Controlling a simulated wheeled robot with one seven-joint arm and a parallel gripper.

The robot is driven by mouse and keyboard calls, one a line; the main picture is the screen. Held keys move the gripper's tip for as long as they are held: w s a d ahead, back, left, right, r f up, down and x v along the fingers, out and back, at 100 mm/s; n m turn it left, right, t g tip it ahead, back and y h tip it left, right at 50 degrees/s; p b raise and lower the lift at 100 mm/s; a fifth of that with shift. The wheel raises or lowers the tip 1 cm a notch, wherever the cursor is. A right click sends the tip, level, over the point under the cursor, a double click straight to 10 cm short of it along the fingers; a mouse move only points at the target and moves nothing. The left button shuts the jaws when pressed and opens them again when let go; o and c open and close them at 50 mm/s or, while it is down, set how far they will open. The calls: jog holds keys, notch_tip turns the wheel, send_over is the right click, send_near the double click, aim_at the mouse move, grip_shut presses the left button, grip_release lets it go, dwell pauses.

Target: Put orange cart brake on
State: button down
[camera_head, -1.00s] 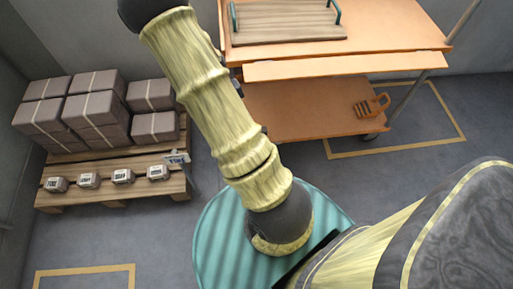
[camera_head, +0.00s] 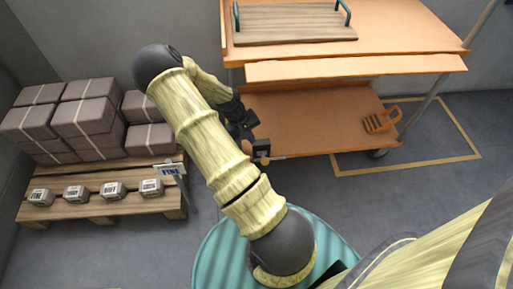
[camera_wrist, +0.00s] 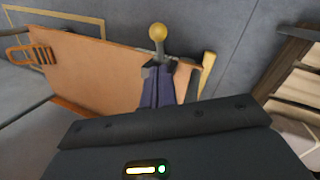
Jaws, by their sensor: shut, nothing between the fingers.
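The orange cart (camera_head: 355,69) stands at the back, with an upper top and a lower shelf (camera_head: 310,118). The shelf also fills the left of the wrist view (camera_wrist: 95,70). A slotted orange piece with a loop (camera_head: 380,120) is at the shelf's right end; it also shows in the wrist view (camera_wrist: 30,54). A yellow ball knob (camera_wrist: 158,32) on a short grey stem is just beyond my fingertips. I cannot tell which part is the brake. My gripper (camera_head: 262,150) is at the shelf's front left; its fingers (camera_wrist: 157,72) are shut and empty, close to the stem. Contact is unclear.
A pallet (camera_head: 105,208) with stacked boxes (camera_head: 85,117) and several small labelled blocks stands left of the cart. A wooden tray (camera_head: 295,24) with green handles sits on the cart top. Grey floor (camera_head: 350,205) in front of the cart is clear.

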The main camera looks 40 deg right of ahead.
jog(key=b+x, duration=0.4)
jog(key=x, duration=0.6)
jog(key=shift+a, duration=0.25)
jog(key=shift+s, duration=0.1)
